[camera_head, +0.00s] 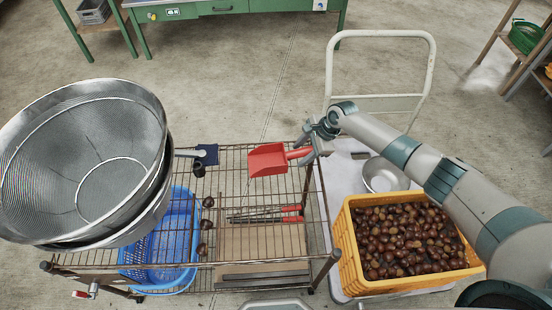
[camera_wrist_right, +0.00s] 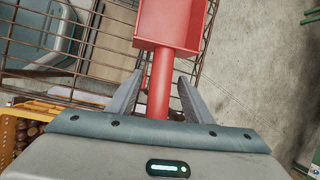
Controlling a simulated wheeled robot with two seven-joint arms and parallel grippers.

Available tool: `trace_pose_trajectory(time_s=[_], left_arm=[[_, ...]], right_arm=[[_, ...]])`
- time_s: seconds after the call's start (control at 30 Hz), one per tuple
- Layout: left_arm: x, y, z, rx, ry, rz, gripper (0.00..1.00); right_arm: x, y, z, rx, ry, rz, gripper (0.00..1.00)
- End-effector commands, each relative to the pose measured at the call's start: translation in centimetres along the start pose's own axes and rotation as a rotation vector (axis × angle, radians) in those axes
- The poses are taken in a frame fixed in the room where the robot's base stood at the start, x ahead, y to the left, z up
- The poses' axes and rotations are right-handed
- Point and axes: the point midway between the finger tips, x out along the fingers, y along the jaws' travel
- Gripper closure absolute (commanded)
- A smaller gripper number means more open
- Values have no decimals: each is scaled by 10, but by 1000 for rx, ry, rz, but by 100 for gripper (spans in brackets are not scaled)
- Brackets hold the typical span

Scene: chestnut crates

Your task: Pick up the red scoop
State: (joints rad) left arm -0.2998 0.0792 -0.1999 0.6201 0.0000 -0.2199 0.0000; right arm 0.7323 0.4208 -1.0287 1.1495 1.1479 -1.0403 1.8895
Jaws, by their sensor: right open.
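The red scoop (camera_head: 268,160) is at the back right part of the wire rack (camera_head: 230,267) in the head view, its pan to the left and its handle to the right. My right gripper (camera_head: 308,145) is at the handle end. In the right wrist view, the scoop's red handle (camera_wrist_right: 161,75) runs between the two fingers of my right gripper (camera_wrist_right: 160,85), with gaps on both sides. The fingers are open around the handle. The pan lies beyond the fingertips. My left gripper is not in view.
Large metal sieves (camera_head: 80,160) stand on the rack's left. A blue basket (camera_head: 165,245) sits below them. Red-handled tongs (camera_head: 290,213) lie lower down. A yellow crate of chestnuts (camera_head: 350,255) and a metal bowl (camera_head: 383,176) are on a white cart at the right.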

Motion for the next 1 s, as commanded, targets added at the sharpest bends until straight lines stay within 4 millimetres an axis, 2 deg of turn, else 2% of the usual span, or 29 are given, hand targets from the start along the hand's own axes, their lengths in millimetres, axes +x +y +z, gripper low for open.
trace_pose_trajectory(time_s=[0.83,0.87,1.0], left_arm=[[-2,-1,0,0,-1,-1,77],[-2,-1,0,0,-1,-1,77],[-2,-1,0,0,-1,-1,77]], right_arm=[[2,0,-2,0,1,-1,54],[2,0,-2,0,1,-1,56],[2,0,-2,0,1,-1,89]])
